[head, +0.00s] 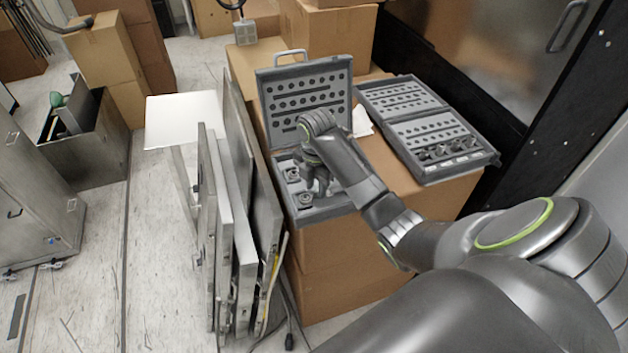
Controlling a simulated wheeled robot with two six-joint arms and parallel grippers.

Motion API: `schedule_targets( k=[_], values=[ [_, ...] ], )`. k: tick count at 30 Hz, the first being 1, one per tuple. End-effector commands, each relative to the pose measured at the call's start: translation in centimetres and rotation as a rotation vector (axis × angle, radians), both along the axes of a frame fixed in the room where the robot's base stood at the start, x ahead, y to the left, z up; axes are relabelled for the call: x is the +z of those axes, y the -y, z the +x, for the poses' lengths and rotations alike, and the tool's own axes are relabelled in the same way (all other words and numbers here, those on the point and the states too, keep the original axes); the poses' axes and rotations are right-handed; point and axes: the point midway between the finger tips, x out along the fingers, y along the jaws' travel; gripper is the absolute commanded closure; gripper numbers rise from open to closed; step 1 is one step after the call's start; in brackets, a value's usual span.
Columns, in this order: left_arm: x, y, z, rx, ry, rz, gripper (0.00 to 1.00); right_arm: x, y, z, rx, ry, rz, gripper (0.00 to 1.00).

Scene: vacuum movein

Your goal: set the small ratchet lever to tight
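My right gripper (316,183) reaches down into the lower half of an open grey tool case (330,212) on cardboard boxes. Small dark metal parts (305,200) sit in the case just left of and below the gripper. I cannot tell which part, if any, is the small ratchet lever, or how it is set. The wrist and forearm hide part of the case. The fingertips are small and dark, so I cannot see whether they are open or shut on something. My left gripper is not in view.
A second open case (428,150) with several tools lies to the right on the boxes (325,250). Metal panels (235,200) stand upright close to the left. A white table (183,120) and a metal bin (90,150) are further left. A dark-framed cabinet (500,90) borders the right.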

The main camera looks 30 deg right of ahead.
Motion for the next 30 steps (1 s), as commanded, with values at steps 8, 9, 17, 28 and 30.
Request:
schedule_targets(
  k=[8,9,17,28,30],
  values=[
    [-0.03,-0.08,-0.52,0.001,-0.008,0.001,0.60,-0.04,0.04,-0.02,0.000,0.000,0.000,0.77],
    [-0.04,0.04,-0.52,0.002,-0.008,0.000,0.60,-0.04,0.03,-0.02,0.000,0.000,0.000,0.82],
    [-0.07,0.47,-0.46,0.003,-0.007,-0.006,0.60,-0.02,0.03,-0.01,0.000,0.000,0.000,1.00],
    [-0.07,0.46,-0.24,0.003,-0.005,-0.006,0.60,-0.02,0.06,-0.09,-0.068,-0.001,-0.001,1.00],
    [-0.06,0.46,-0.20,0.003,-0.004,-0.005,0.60,-0.02,0.07,-0.13,-0.106,0.000,-0.002,1.00]
  ],
)
